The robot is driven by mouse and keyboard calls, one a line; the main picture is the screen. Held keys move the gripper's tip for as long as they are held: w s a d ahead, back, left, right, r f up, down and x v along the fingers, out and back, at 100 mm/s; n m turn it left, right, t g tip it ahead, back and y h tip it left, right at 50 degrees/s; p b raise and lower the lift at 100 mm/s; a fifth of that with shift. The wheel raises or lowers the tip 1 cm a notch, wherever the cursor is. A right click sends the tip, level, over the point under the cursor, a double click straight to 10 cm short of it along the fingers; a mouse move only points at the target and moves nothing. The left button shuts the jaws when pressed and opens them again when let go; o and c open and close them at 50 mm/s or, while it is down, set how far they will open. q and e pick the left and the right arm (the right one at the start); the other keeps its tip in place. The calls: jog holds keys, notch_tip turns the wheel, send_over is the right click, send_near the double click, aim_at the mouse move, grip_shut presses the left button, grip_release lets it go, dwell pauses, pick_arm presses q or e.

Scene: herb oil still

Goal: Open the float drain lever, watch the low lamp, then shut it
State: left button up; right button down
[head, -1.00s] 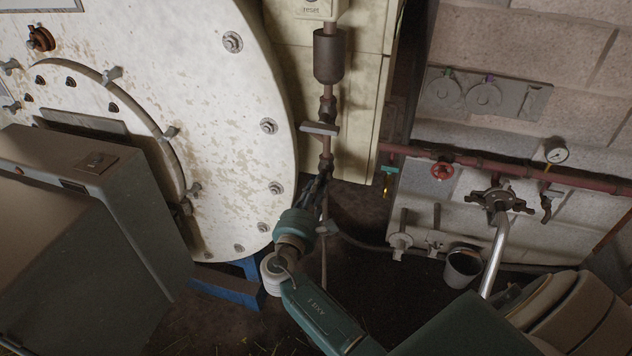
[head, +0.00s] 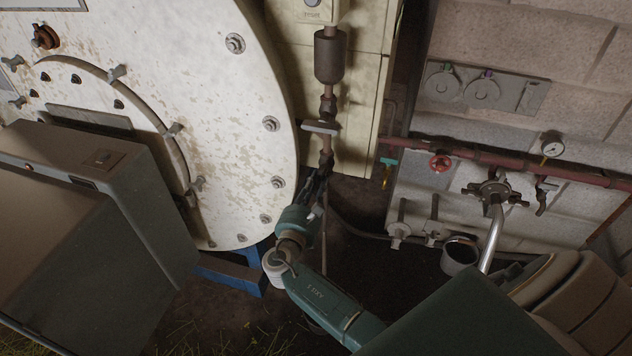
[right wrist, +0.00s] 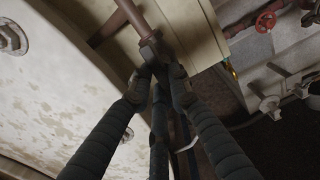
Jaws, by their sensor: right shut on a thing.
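A brown vertical pipe carries a dark cylindrical float chamber (head: 330,55), with fittings below it. A flat light grey handle (head: 320,128) crosses the pipe under the chamber. My right gripper (head: 316,186) is at the lowest fitting (head: 326,160), below that handle. In the right wrist view, its dark ribbed fingers (right wrist: 163,75) close together just under a brown fitting (right wrist: 152,48). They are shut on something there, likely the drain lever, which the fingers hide. I cannot make out a low lamp. My left gripper is not in view.
A large white riveted vessel (head: 220,110) stands close at left, with a grey cabinet (head: 100,225) before it. At right are a red pipe (head: 480,156) with a red handwheel (head: 440,163), a gauge (head: 552,146) and a bucket (head: 460,256).

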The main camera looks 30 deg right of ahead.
jog(key=shift+d+r, duration=0.1)
jog(key=shift+r, duration=0.1)
jog(key=c, duration=1.6)
grip_release()
jog(key=shift+w+f, duration=0.1)
jog(key=shift+f, duration=0.05)
jog(key=v, duration=1.2)
